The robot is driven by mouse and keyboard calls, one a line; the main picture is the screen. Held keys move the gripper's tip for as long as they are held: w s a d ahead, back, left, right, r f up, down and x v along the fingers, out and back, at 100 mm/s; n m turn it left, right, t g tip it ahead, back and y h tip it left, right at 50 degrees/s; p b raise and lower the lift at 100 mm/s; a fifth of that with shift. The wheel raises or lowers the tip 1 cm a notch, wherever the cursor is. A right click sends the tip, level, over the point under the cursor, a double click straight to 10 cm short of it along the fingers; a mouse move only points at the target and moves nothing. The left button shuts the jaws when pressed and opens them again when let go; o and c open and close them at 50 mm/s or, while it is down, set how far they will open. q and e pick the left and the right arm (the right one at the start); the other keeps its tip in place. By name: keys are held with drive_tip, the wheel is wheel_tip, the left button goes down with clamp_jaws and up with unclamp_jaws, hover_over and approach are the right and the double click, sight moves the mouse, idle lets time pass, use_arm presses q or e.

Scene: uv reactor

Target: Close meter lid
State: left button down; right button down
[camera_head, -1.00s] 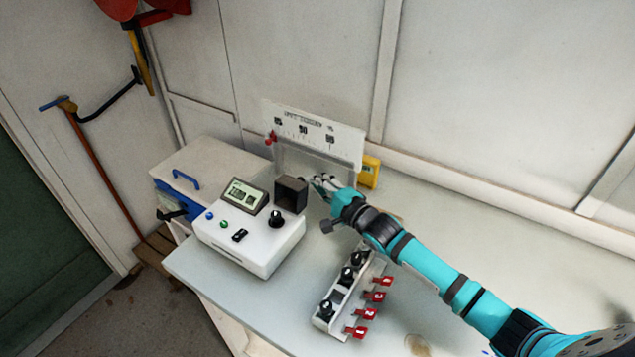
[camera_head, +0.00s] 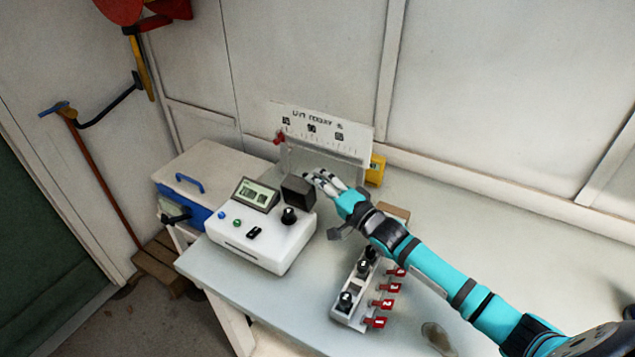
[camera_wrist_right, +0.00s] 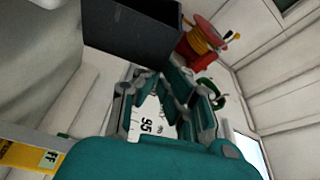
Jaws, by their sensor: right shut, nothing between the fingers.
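The meter is a white box (camera_head: 262,240) on the bench, with a small display (camera_head: 255,194), buttons and a black knob (camera_head: 289,215). A dark box-shaped part (camera_head: 298,191) stands at its back right corner; I cannot tell clearly which piece is the lid. In the right wrist view this dark part (camera_wrist_right: 132,32) fills the top. My right gripper (camera_head: 322,178) is shut and empty, with its fingertips close to the dark part's upper right side; I cannot tell if they touch. The fingers also show in the wrist view (camera_wrist_right: 165,88). My left gripper is out of view.
A white upright panel with a scale (camera_head: 325,128) stands behind the meter, a yellow box (camera_head: 376,171) beside it. A switch strip with red tags (camera_head: 350,308) lies below my right arm. A blue-and-white cooler (camera_head: 200,172) is at left. The right bench is mostly clear.

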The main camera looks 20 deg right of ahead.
drive_tip(key=n, duration=0.1)
drive_tip(key=s+a+n, duration=0.1)
drive_tip(key=n+t+y+b, duration=0.1)
drive_tip(key=n, duration=0.1)
drive_tip(key=shift+s+a+r, duration=0.15)
drive_tip(key=shift+s+a, duration=0.05)
drive_tip(key=shift+s, duration=0.1)
drive_tip(key=shift+s+a+r+n+y, duration=0.1)
drive_tip(key=shift+s+a+n+y, duration=0.15)
drive_tip(key=shift+n, duration=0.25)
drive_tip(key=shift+s+a+r+n+y, duration=0.1)
drive_tip(key=shift+s+a+n+y, duration=0.15)
drive_tip(key=shift+a+n, duration=0.35)
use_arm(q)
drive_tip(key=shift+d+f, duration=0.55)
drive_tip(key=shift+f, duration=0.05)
use_arm(e)
drive_tip(key=shift+s, duration=0.1)
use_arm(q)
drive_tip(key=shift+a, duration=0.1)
use_arm(e)
drive_tip(key=shift+s+a, duration=0.3)
drive_tip(key=shift+a, duration=0.1)
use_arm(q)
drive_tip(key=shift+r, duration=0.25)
use_arm(e)
drive_tip(key=shift+s+a+f, duration=0.5)
drive_tip(key=shift+s+a, duration=0.15)
drive_tip(key=shift+a, duration=0.2)
